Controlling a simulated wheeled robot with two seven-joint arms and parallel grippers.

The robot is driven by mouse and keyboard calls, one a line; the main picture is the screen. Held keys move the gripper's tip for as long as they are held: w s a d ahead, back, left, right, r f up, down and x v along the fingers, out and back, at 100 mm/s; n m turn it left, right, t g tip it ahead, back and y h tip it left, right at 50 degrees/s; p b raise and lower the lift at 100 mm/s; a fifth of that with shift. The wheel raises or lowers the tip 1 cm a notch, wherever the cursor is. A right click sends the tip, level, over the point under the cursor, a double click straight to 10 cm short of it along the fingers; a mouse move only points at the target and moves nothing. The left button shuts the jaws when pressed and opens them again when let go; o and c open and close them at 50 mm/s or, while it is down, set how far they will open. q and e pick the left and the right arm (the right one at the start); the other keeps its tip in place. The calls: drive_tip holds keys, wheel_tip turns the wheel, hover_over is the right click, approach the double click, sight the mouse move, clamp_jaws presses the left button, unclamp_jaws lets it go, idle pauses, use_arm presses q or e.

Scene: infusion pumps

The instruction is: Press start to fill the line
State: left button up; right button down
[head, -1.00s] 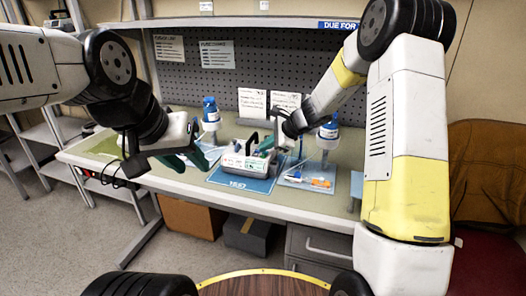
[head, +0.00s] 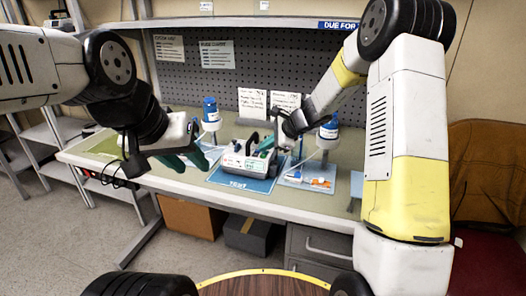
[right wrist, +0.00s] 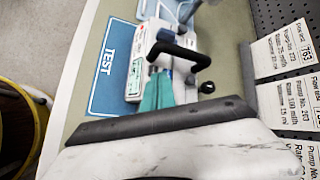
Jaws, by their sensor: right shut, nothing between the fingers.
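The infusion pump (head: 244,160), a white box with a dark carrying handle, stands on the blue TEST mat (head: 240,183) in the middle of the bench. It also shows in the right wrist view (right wrist: 135,85). My right gripper (head: 268,150) is at the right end of the pump. Its teal fingers (right wrist: 157,92) are shut and empty, close to the pump's face beside the handle; I cannot tell whether they touch it. The start button cannot be made out. My left gripper (head: 198,160), with teal fingers, is left of the pump, above the bench, and looks open.
Blue-capped bottles stand behind left (head: 211,115) and right (head: 329,130) of the pump. A blue mat with small items (head: 308,178) lies to the right. Pump cards (head: 252,103) stand at the pegboard. A green mat (head: 104,146) lies at the left end.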

sight(266, 156)
drive_tip(key=shift+f, duration=0.1)
drive_tip(key=shift+f, duration=0.35)
drive_tip(key=shift+f, duration=0.45)
idle(0.7)
drive_tip(key=shift+r, duration=0.9)
drive_tip(key=shift+r, duration=0.1)
drive_tip(key=shift+r, duration=2.4)
